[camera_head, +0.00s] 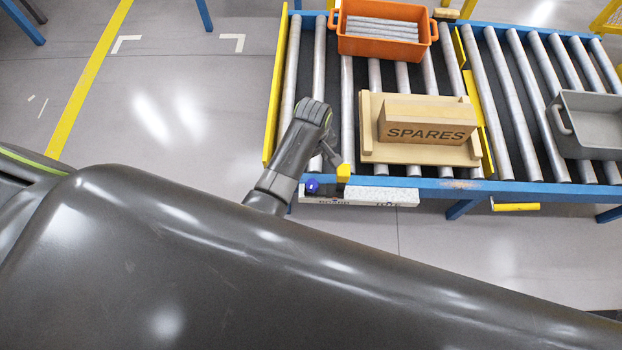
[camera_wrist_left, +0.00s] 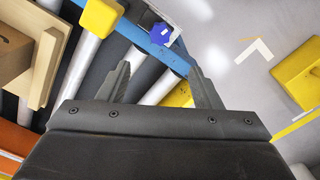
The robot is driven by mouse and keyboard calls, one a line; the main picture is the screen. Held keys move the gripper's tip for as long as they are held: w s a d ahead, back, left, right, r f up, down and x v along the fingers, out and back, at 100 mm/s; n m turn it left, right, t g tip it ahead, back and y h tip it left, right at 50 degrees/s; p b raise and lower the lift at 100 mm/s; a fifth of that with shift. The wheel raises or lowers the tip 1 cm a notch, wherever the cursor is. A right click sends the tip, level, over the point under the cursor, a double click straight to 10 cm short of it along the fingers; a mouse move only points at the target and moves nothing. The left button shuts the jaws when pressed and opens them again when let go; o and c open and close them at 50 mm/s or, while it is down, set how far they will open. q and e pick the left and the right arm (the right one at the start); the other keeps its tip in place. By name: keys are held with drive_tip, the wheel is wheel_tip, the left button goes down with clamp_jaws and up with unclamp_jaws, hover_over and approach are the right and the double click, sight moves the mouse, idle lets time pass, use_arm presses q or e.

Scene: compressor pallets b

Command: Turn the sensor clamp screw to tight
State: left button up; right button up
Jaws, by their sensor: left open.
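A blue knob-shaped screw (camera_head: 312,186) sits on the near side rail of the roller conveyor, next to a yellow block (camera_head: 344,172). The knob (camera_wrist_left: 160,33) and the yellow block (camera_wrist_left: 101,17) also show in the left wrist view. My left gripper (camera_head: 331,157) is above the rail's edge, close to the knob. In the left wrist view its two fingers (camera_wrist_left: 158,68) are spread and empty, and the knob appears beyond the fingertips, between their lines and apart from them. My right gripper is not in view.
A wooden box marked SPARES (camera_head: 428,122) lies on a pallet on the rollers, right of my left gripper. An orange crate (camera_head: 384,27) with metal bars is behind it. A grey bin (camera_head: 590,124) stands at the right. The floor left of the conveyor is clear.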

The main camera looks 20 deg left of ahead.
use_arm(q)
drive_tip(key=b, duration=0.3)
hover_over(312, 184)
wheel_tip(312, 184, down, 10)
drive_tip(key=shift+r, duration=0.15)
wheel_tip(312, 184, down, 4)
drive_tip(key=shift+w+r+b, duration=0.1)
drive_tip(key=shift+b, duration=0.6)
drive_tip(key=shift+f+b, duration=0.4)
drive_tip(key=shift+f, duration=0.55)
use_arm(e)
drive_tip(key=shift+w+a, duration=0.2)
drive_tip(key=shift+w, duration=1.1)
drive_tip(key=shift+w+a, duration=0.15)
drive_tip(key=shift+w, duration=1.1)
use_arm(q)
drive_tip(key=shift+c, duration=0.5)
drive_tip(key=c, duration=0.9)
